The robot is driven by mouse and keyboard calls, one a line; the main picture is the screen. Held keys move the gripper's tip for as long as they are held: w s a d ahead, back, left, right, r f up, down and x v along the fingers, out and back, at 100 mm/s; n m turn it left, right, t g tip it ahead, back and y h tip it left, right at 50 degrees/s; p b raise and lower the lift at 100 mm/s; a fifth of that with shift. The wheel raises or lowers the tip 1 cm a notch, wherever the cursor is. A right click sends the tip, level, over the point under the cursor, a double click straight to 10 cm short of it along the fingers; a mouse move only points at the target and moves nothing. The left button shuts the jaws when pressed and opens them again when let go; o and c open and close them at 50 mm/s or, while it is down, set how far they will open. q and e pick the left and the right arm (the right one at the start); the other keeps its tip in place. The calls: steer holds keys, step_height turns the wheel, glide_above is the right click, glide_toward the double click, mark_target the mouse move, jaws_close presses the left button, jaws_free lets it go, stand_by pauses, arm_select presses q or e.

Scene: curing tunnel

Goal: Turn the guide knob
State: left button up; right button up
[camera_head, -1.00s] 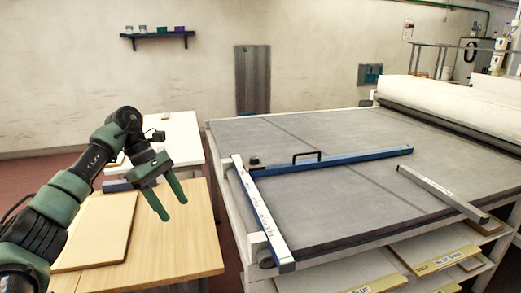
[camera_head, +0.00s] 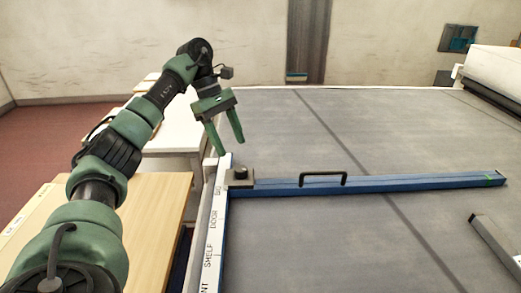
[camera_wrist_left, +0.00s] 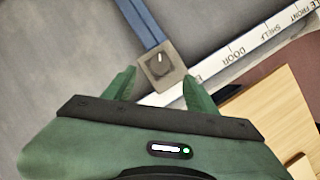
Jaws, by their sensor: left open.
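The guide knob (camera_head: 240,172) is a small dark knob on a beige square plate. The plate sits at the left end of a blue guide bar (camera_head: 400,183), where it meets a white labelled rail (camera_head: 213,240). In the left wrist view the knob (camera_wrist_left: 159,61) is round, with a white pointer line. My left gripper (camera_head: 230,147) is open and empty. Its fingers point down, and in the head view they appear just above the knob. In the wrist view the knob lies between and slightly beyond the fingertips (camera_wrist_left: 158,80). My right gripper is out of view.
A black handle (camera_head: 323,175) rises from the blue bar. A loose grey bar (camera_head: 497,247) lies at the right on the grey table surface (camera_head: 340,130). A wooden table (camera_head: 145,225) and a white table (camera_head: 180,135) stand at the left.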

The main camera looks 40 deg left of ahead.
mark_target(240, 168)
arm_select(q)
steer(key=shift+x, duration=0.75)
steer(key=x, duration=0.5)
steer(key=shift+s, duration=0.15)
steer(key=shift+d+f, duration=0.1)
steer(key=shift+f, duration=0.4)
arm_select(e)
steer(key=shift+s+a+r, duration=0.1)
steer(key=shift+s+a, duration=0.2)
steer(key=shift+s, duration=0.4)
arm_select(q)
jaws_close()
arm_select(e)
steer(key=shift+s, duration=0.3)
